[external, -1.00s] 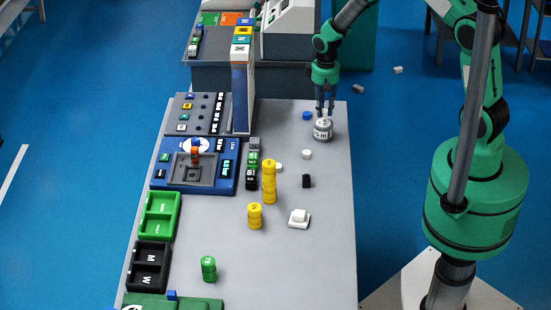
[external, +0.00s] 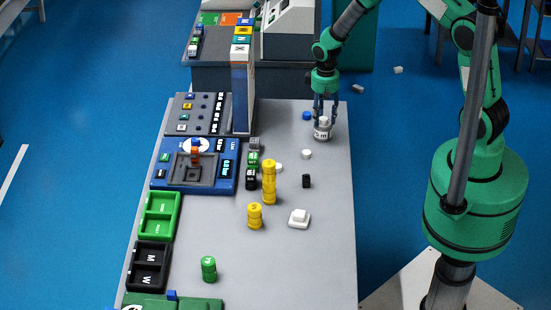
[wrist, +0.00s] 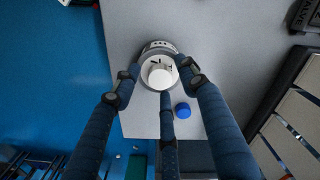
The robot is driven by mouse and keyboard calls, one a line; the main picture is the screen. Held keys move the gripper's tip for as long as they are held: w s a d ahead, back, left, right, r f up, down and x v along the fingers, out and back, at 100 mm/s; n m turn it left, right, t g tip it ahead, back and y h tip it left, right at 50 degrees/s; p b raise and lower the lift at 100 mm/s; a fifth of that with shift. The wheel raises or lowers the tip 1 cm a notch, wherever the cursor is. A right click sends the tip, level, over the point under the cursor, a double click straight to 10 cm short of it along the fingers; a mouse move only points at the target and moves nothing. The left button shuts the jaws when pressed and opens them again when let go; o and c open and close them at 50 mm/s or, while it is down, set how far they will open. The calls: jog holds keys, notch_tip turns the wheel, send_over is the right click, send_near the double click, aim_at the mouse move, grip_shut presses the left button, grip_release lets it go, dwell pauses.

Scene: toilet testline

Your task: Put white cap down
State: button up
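A white cap (external: 323,121) sits on top of a round grey-and-white container with dark lettering (external: 323,134), near the far right corner of the table. In the wrist view the white cap (wrist: 160,76) shows as a small knob on the container (wrist: 160,48). My three-fingered gripper (external: 325,122) points down over it. In the wrist view the fingers of my gripper (wrist: 159,74) are spread around the cap, with gaps visible between fingertips and cap.
A blue cap (external: 306,116) lies just left of the container. A small white piece (external: 306,154) and a black piece (external: 306,181) lie nearer. A tall yellow stack (external: 269,182) and a white block on a white base (external: 299,218) stand mid-table. The right front is clear.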

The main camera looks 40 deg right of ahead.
jog(key=shift+r, duration=0.1)
notch_tip(320, 180, up, 12)
jog(key=p, duration=0.1)
dwell(0.8)
jog(key=shift+r, duration=0.15)
dwell(0.3)
notch_tip(320, 180, up, 14)
jog(key=t, duration=0.1)
send_over(322, 120)
jog(key=s+d, duration=0.1)
jog(key=s, duration=0.4)
jog(key=s+d+r+t, duration=0.1)
jog(key=s+r+t, duration=0.1)
jog(key=s+r, duration=0.65)
jog(key=s+r+t, duration=0.1)
jog(key=s+r, duration=0.4)
jog(key=s, duration=0.5)
jog(key=s+d+r+t, duration=0.1)
jog(key=s+r, duration=0.5)
jog(key=s, duration=0.4)
jog(key=shift+s+d+r+t, duration=0.2)
jog(key=shift+s+d+t, duration=0.1)
jog(key=shift+s, duration=0.05)
